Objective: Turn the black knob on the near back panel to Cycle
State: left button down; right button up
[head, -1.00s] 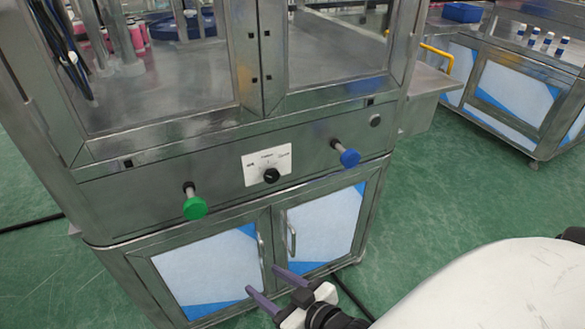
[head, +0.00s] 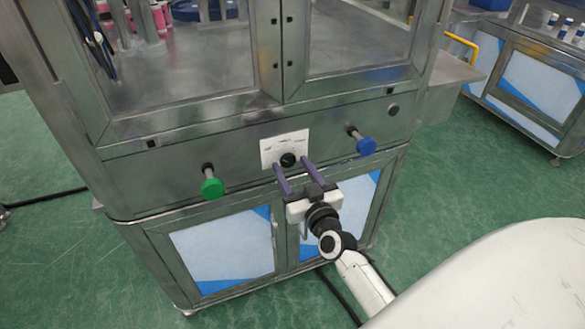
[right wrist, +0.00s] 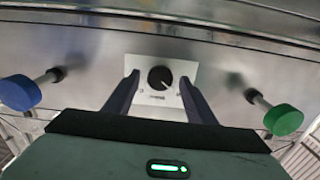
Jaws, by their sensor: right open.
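The black knob (head: 288,160) sits on a white label plate (head: 270,151) on the metal panel of the cabinet. The plate carries small print on its left, top and right, too small to read surely. My right gripper (head: 296,168) is open and empty, its two purple fingers pointing at the panel just below the knob. In the right wrist view the knob (right wrist: 160,78) shows between and beyond the fingertips (right wrist: 160,84), with no contact visible. A pale mark on the knob points to the lower right in that view. My left gripper is not in view.
A green push button (head: 212,187) sticks out left of the knob and a blue one (head: 366,146) to its right. Cabinet doors (head: 222,250) lie below the panel. Glass windows are above. Green floor (head: 440,180) is clear at right.

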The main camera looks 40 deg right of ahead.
jog(key=shift+w, duration=0.2)
jog(key=shift+c, duration=0.5)
jog(key=c, duration=1)
jog(key=shift+o, duration=0.3)
